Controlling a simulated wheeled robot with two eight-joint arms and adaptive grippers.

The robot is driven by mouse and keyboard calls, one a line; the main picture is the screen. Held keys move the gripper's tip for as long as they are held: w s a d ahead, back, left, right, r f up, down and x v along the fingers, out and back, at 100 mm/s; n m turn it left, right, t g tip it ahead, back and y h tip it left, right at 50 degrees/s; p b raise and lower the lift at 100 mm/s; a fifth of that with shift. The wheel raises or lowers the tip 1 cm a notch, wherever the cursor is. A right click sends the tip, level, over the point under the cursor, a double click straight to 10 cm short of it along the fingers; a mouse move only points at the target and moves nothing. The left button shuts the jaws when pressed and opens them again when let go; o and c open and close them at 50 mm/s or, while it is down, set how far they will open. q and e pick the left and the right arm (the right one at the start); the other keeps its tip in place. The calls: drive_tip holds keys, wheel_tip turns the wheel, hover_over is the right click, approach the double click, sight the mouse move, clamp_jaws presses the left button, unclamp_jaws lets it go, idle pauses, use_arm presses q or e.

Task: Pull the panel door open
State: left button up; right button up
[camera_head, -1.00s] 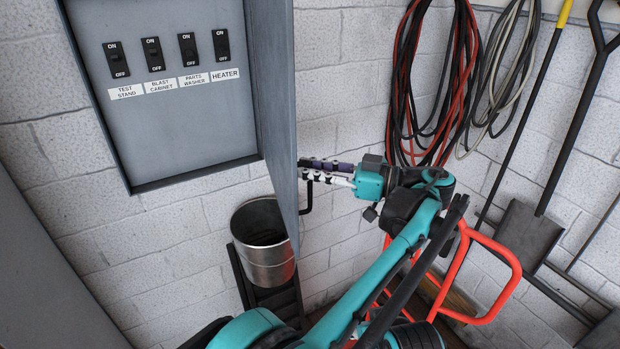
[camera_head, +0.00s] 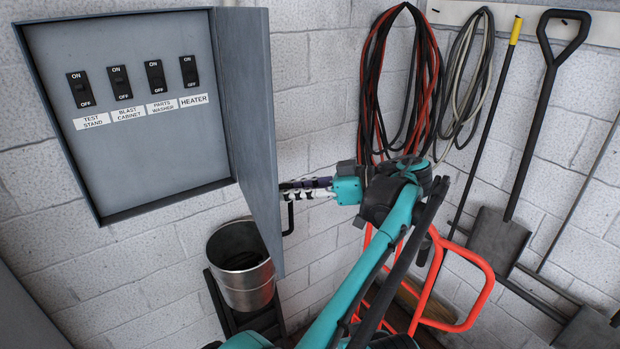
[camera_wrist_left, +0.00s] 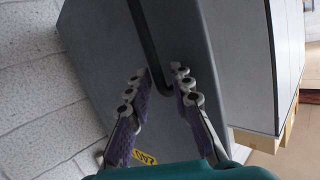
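The grey panel door (camera_head: 250,130) stands swung out from the wall panel (camera_head: 125,165), with its inner switch board exposed. A black bar handle (camera_head: 290,217) is on the door's outer face; it also shows in the wrist view (camera_wrist_left: 150,45). My left gripper (camera_head: 290,189) is at the door's outer side by the handle, partly hidden behind the door edge. In the left wrist view its two fingers (camera_wrist_left: 160,92) are apart, with the lower end of the handle between them and gaps visible on both sides. My right gripper is not in view.
A metal bucket (camera_head: 243,275) stands below the door. A red-orange tubular frame (camera_head: 470,322) is at lower right. Coiled cables (camera_head: 415,90), a shovel (camera_head: 500,235) and a yellow-tipped pole (camera_head: 514,32) hang along the right wall.

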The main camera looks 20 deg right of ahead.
use_arm(q)
drive_tip(key=w+d+p, duration=0.2)
drive_tip(key=d+p, duration=0.5)
drive_tip(key=shift+w+r, duration=0.25)
drive_tip(key=shift+r, duration=0.1)
drive_tip(key=shift+p, duration=0.4)
